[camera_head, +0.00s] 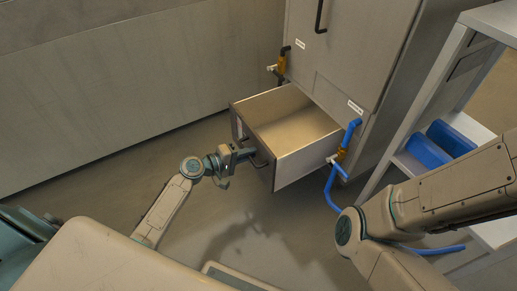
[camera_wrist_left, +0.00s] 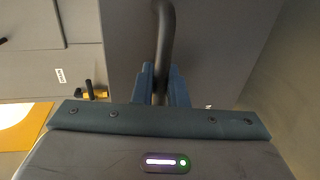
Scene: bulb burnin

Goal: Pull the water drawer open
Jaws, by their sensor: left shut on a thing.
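The water drawer (camera_head: 302,163) is pulled out of the grey cabinet (camera_head: 345,50) in the head view, and its inside looks empty. Its dark handle (camera_head: 258,161) is on the front panel, facing my left arm. My left gripper (camera_head: 246,155) is at this handle and shut on it. In the left wrist view, the dark curved handle bar (camera_wrist_left: 166,40) runs between the two blue-grey fingers of the left gripper (camera_wrist_left: 162,88). My right arm crosses the right side of the head view, but its gripper is out of view.
A blue hose (camera_head: 330,188) with a brass valve hangs by the cabinet's right corner. A second brass valve (camera_head: 282,65) is on the left corner. A shelf rack (camera_head: 405,165) with blue cylinders (camera_head: 428,151) stands at the right. Open floor (camera_head: 225,225) lies before the drawer.

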